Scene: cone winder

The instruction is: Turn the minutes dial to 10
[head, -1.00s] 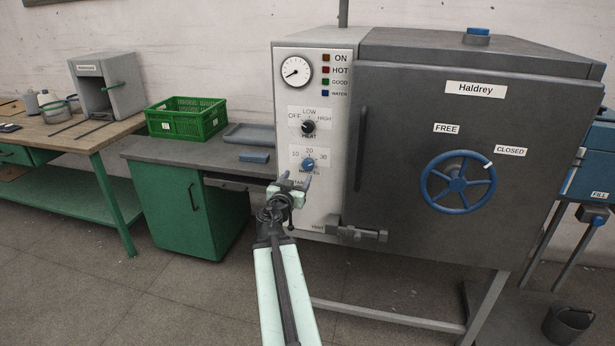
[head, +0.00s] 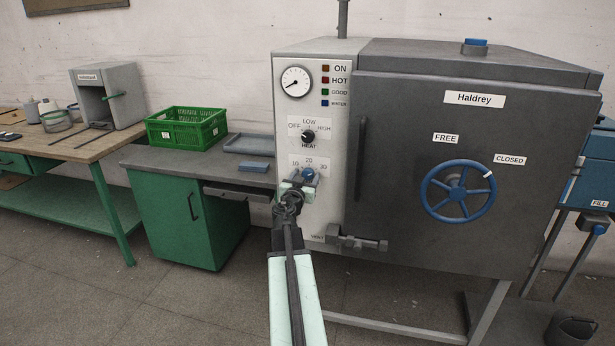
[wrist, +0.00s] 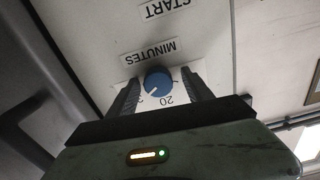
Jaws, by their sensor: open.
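The blue minutes dial (head: 308,174) is on the pale control panel (head: 341,120), below the heat dial (head: 308,136). My gripper (head: 303,178) is at the minutes dial and partly covers it in the head view. In the wrist view the panel looks upside down, and the blue dial (wrist: 157,82) sits between my open gripper's two dark fingers (wrist: 160,86), with a gap on each side. A pale mark on the dial points to the lower left there, near the 20 and a partly hidden digit. The 10 label (head: 295,164) shows in the head view.
The dark door with a blue handwheel (head: 458,191) and a vertical bar handle (head: 361,158) is right of the panel. A vent valve (head: 357,242) sticks out below. A green crate (head: 187,128) and a tray stand on the bench to the left.

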